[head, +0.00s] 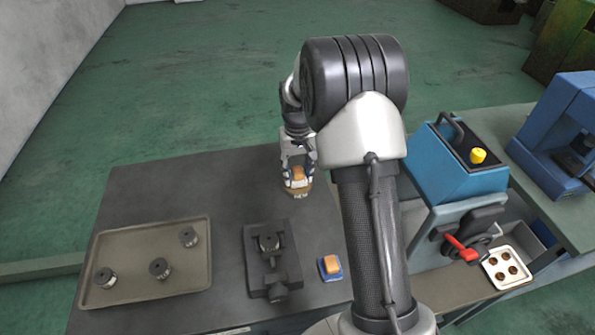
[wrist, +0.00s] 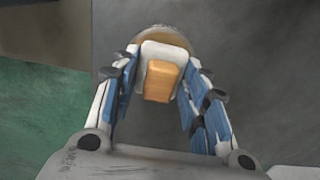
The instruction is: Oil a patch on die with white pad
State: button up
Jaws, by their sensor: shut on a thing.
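My gripper (head: 297,181) is shut on the white pad, near the back right of the dark table. The white pad (wrist: 165,52) with its orange block handle (wrist: 163,82) sits between the blue-lined fingers in the wrist view. A round brownish dish (wrist: 166,32) shows just behind and under the pad; I cannot tell whether they touch. A grey metal die (head: 269,243) sits upright in a dark vise (head: 272,275) at the front middle of the table. A blue pad (head: 331,268) with an orange handle lies right of the vise.
A grey tray (head: 150,290) at the left holds three metal cylinders. A blue machine (head: 455,165) with a red lever (head: 461,248) stands right of my arm. The table's back left is clear.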

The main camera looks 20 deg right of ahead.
aim_at(298, 170)
jog(key=shift+s+f, duration=0.1)
jog(key=shift+f, duration=0.5)
dwell(1.4)
jog(key=shift+r, duration=0.1)
notch_tip(298, 170, up, 7)
jog(key=p, duration=0.5)
dwell(0.3)
dwell(0.6)
